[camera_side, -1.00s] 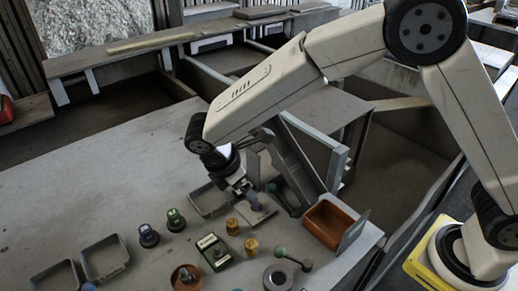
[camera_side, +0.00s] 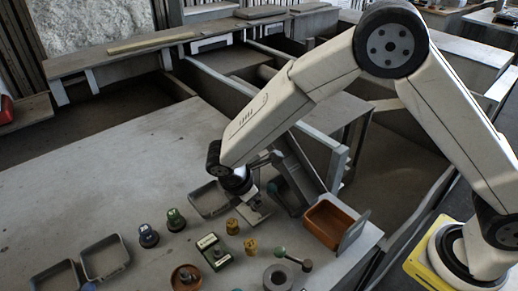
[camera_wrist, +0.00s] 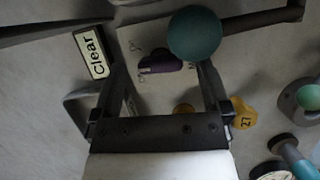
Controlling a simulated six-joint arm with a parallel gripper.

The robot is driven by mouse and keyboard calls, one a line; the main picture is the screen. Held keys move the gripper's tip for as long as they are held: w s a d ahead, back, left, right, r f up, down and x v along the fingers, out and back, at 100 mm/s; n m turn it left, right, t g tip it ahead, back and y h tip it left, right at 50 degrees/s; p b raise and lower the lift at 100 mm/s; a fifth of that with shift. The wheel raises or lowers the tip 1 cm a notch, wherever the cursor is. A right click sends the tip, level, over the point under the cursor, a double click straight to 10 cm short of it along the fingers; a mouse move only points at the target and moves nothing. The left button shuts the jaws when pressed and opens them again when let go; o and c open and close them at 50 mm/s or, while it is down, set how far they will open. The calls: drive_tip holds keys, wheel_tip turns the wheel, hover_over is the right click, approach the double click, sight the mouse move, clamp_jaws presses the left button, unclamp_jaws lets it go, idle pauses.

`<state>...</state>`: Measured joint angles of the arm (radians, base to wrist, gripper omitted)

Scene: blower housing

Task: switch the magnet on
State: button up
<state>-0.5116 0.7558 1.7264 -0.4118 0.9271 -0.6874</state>
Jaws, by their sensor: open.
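A small purple knob (camera_wrist: 160,63) sits on a light plate (camera_wrist: 135,40) with small dark lettering, which I cannot fully read. My gripper (camera_side: 253,207) is low over this plate at the middle of the bench, pointing down. In the wrist view my gripper (camera_wrist: 161,72) is open, with one finger on each side of the knob; I cannot tell whether either finger touches it. The knob lies across the picture, nearly level. A teal ball (camera_wrist: 194,33) on a dark rod is close beside the right fingertip. In the side view my fingers hide the knob.
A "Clear" label (camera_wrist: 94,52) is left of the fingers. Yellow weights (camera_side: 251,246) stand in front of the plate, with a green box (camera_side: 212,251) to their left. An orange bin (camera_side: 325,222) is to the right and a grey tray (camera_side: 208,198) to the left.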

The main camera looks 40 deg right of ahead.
drive_tip(key=shift+f, duration=0.15)
drive_tip(key=c, duration=1.3)
drive_tip(key=shift+m, duration=0.3)
drive_tip(key=shift+w+d+m+g+y, duration=0.1)
drive_tip(key=shift+m+g+y, duration=0.3)
drive_tip(key=shift+m, duration=0.95)
drive_tip(key=shift+w+m+g+y, duration=0.1)
drive_tip(key=shift+m+g, duration=0.6)
drive_tip(key=shift+m, duration=0.65)
drive_tip(key=o, duration=1.3)
